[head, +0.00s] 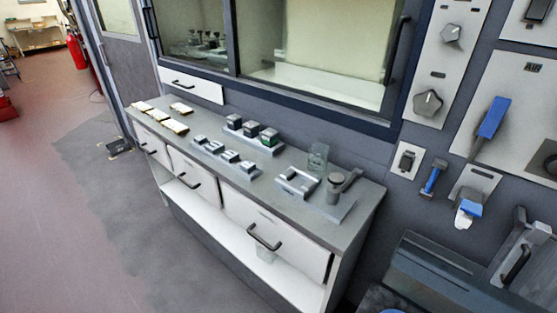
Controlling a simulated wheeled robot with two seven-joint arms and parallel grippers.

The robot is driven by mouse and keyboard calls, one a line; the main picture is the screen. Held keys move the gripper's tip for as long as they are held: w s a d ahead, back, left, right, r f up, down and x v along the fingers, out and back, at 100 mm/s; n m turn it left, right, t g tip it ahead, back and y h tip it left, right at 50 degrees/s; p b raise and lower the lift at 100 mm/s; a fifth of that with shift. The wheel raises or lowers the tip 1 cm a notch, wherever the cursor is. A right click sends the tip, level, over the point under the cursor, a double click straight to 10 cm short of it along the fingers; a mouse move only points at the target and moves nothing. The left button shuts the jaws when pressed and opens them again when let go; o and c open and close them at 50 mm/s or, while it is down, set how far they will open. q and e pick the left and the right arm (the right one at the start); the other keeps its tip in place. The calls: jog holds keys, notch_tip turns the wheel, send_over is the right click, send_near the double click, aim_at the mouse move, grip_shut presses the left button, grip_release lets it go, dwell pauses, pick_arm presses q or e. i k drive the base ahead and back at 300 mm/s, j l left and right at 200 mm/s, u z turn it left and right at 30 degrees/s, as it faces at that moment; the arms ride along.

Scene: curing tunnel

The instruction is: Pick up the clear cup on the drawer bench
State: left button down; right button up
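A clear cup (318,158) stands upright near the back edge of the drawer bench (352,198), toward its right end. The wall panel is close behind it. A grey clamp-like fixture (298,182) is in front of it to the left, and a grey fixture with a round knob and lever (338,187) is in front of it to the right. Neither of my grippers is in view.
Several small dark blocks on trays (250,132) and pale pieces (142,106) occupy the bench's middle and left. Black drawer handles (263,238) stick out in front. A glass window (315,45) is behind. Controls (428,103) line the right wall.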

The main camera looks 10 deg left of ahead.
aim_at(318, 159)
jog(key=i+j+z, duration=0.15)
jog(key=j+z, duration=1.1)
jog(key=j, duration=0.15)
jog(key=j+z, duration=0.4)
jog(key=k+j+z, duration=0.2)
jog(key=j+z, duration=0.2)
jog(key=j, duration=0.1)
